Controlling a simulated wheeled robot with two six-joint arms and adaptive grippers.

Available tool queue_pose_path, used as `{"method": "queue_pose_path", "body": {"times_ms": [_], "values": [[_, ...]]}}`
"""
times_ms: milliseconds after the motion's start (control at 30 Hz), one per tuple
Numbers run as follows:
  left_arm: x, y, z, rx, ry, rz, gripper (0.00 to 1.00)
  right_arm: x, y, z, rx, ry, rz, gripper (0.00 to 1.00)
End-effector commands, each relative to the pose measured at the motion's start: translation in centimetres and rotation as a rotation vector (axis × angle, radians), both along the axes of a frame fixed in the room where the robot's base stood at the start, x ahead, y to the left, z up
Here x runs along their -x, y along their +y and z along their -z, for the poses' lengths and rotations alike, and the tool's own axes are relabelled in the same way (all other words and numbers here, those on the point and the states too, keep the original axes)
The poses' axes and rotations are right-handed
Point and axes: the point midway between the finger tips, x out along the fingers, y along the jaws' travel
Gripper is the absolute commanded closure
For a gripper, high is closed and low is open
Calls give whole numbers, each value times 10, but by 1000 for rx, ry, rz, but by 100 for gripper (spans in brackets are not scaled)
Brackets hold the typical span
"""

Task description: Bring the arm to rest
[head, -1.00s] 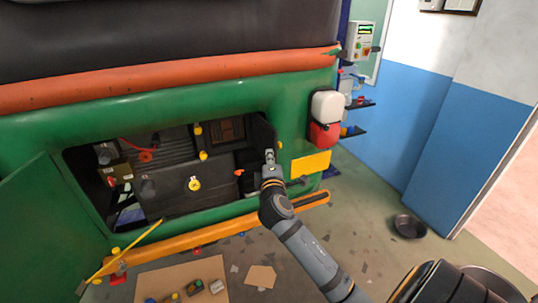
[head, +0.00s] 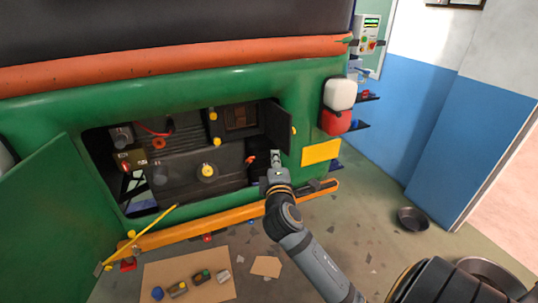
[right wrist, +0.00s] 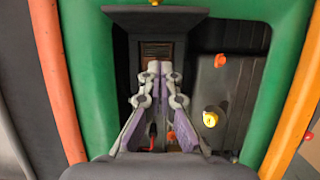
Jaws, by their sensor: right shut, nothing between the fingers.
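My right gripper (head: 275,158) is in front of the right end of the open engine bay of the green rickshaw (head: 210,93). In the right wrist view its fingers (right wrist: 153,68) are together with nothing between them. The arm reaches up from the lower right. In the head view a dark open flap (head: 277,126) stands just behind and above the fingertips. Whether the fingers touch anything cannot be told. My left gripper does not show.
The orange bumper (head: 230,212) runs below the bay. A green panel (head: 60,215) hangs open at left, with a yellow rod (head: 140,236) beside it. A cardboard sheet (head: 215,290) with small parts lies on the floor. A metal bowl (head: 412,219) is at right, where the floor is mostly clear.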

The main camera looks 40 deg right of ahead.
Motion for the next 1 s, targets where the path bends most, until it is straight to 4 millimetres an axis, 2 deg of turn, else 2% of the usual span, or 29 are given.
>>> {"method": "queue_pose_path", "body": {"times_ms": [100, 200, 267, 500, 600, 667, 767, 867, 900, 967, 1000], "values": [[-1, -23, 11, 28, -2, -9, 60, 16, 7, 3, -4, -1, -2, 100], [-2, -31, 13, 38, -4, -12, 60, 23, 10, 1, -3, -2, -1, 100], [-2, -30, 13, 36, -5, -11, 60, 25, 11, 0, -2, -1, -1, 100], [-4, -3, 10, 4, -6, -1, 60, 26, 11, -1, 0, -1, -1, 100], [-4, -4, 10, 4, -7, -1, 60, 25, 11, 0, -1, 0, -1, 100], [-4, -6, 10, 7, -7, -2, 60, 22, 11, 9, -11, 12, -6, 100], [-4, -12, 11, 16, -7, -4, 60, 8, 12, 52, -65, 69, -29, 100], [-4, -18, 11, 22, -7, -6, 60, -8, 16, 131, -174, 164, -61, 100], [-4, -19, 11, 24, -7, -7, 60, -11, 18, 168, -228, 206, -70, 100], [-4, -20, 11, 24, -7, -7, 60, -10, 21, 222, -315, 265, -77, 100], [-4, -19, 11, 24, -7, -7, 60, -6, 23, 257, -375, 303, -76, 100]]}}
